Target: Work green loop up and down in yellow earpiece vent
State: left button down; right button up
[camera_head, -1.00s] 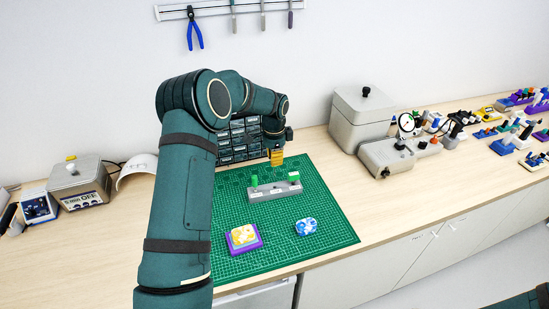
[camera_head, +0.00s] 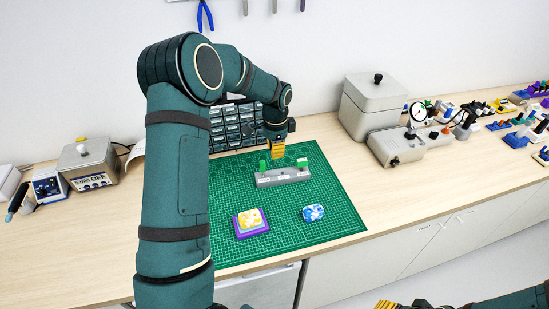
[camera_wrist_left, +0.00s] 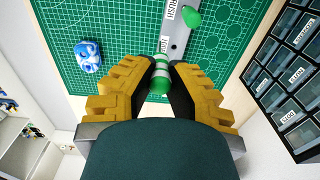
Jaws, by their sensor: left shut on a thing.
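The green loop (camera_wrist_left: 160,75) has a white band and sits between my left gripper's fingertips in the left wrist view. My left gripper (camera_head: 279,153) is shut on it, over the grey holder (camera_head: 283,178). I cannot tell whether the loop is clear of its slot. A LOOP label shows by the fingertips. A green brush handle (camera_wrist_left: 191,16) stands by the BRUSH label. The yellow earpiece (camera_head: 250,218) lies on a purple base nearer the front; its vent is too small to make out. My right gripper (camera_head: 385,304) is partly cut off at the bottom edge.
A blue-and-white earpiece (camera_head: 313,212) lies right of the yellow one on the green mat (camera_head: 225,190). A drawer cabinet (camera_head: 228,128) stands behind the mat. A grey lidded box (camera_head: 372,105) and gauge unit (camera_head: 395,146) stand to the right. The mat's front is mostly clear.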

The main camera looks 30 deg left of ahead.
pick_arm(q)
jog(key=n+b, duration=0.1)
send_over(252, 218)
jog(key=w, duration=0.2)
jog(key=shift+s+r, duration=0.25)
jog(key=shift+r, duration=0.15)
jog(key=shift+f, duration=0.1)
jog(key=shift+f+b, duration=1.95)
jog(key=shift+f, duration=0.2)
jog(key=shift+f+b, duration=1.05)
jog(key=shift+f, duration=0.35)
jog(key=shift+r+p, duration=0.3)
jog(key=shift+r, duration=0.1)
jog(key=shift+r, duration=0.3)
jog(key=shift+f, duration=0.4)
jog(key=shift+f, duration=0.25)
